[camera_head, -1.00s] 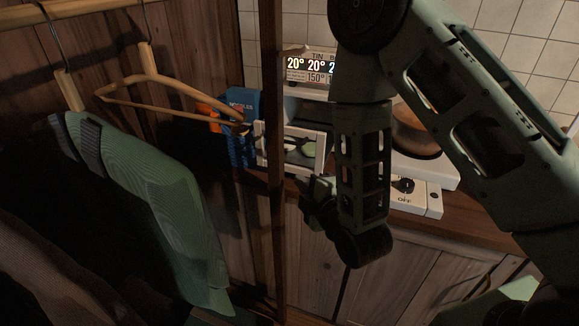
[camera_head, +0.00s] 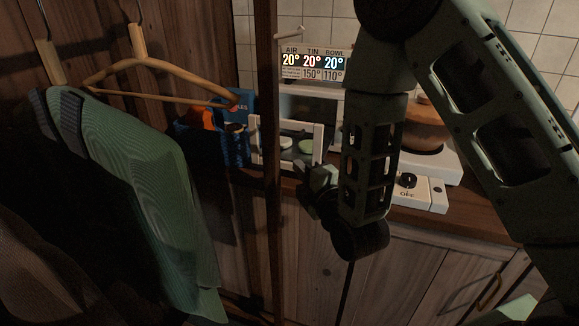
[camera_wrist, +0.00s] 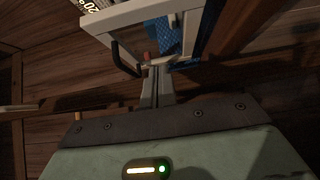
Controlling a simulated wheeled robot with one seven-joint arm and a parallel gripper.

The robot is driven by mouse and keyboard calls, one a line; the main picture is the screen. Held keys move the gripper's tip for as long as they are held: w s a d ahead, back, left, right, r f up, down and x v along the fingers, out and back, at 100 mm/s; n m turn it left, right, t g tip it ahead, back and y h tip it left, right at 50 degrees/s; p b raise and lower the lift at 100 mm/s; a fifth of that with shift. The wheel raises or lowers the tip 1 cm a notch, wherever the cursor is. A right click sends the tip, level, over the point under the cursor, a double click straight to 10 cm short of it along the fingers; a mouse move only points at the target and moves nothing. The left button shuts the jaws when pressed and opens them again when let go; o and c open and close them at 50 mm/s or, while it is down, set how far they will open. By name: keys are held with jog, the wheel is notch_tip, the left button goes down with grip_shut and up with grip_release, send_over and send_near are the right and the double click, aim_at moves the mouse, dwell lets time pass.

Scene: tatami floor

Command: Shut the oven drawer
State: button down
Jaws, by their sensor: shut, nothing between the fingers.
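The oven (camera_head: 310,103) stands on the wooden counter, partly hidden behind my arm. Its drawer (camera_head: 318,144) has a white frame front and sticks out toward me, with pale round dishes inside. In the wrist view the white drawer frame (camera_wrist: 140,14) fills the upper middle, with a dark curved handle (camera_wrist: 122,62) on it. My gripper (camera_head: 308,172) is at the lower right of the drawer front. In the wrist view its fingers (camera_wrist: 156,72) are together and empty, close to the frame's lower edge beside the handle. I cannot tell whether they touch it.
A blue crate (camera_head: 236,148) stands left of the drawer. A dark post (camera_head: 270,200) runs in front of it. A green garment (camera_head: 140,180) and wooden hanger (camera_head: 150,68) hang at left. A scale (camera_head: 433,165) sits right.

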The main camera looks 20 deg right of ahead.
aim_at(283, 148)
jog(key=w, duration=0.4)
jog(key=w+a+p, duration=0.1)
jog(key=w, duration=0.1)
jog(key=shift+w+r, duration=0.1)
jog(key=shift+w, duration=0.05)
jog(key=shift+d, duration=0.1)
jog(key=w+d+b, duration=0.1)
jog(key=w+d, duration=0.2)
jog(key=w, duration=0.1)
jog(key=w+d+b, duration=0.2)
jog(key=w+d, duration=0.1)
jog(key=w, duration=0.1)
jog(key=w+d+b, duration=0.1)
jog(key=w+d, duration=0.2)
jog(key=w, duration=0.2)
jog(key=shift+d+b, duration=0.2)
jog(key=shift+b, duration=0.15)
jog(key=shift+w+d+r, duration=0.1)
jog(key=shift+w+d, duration=0.1)
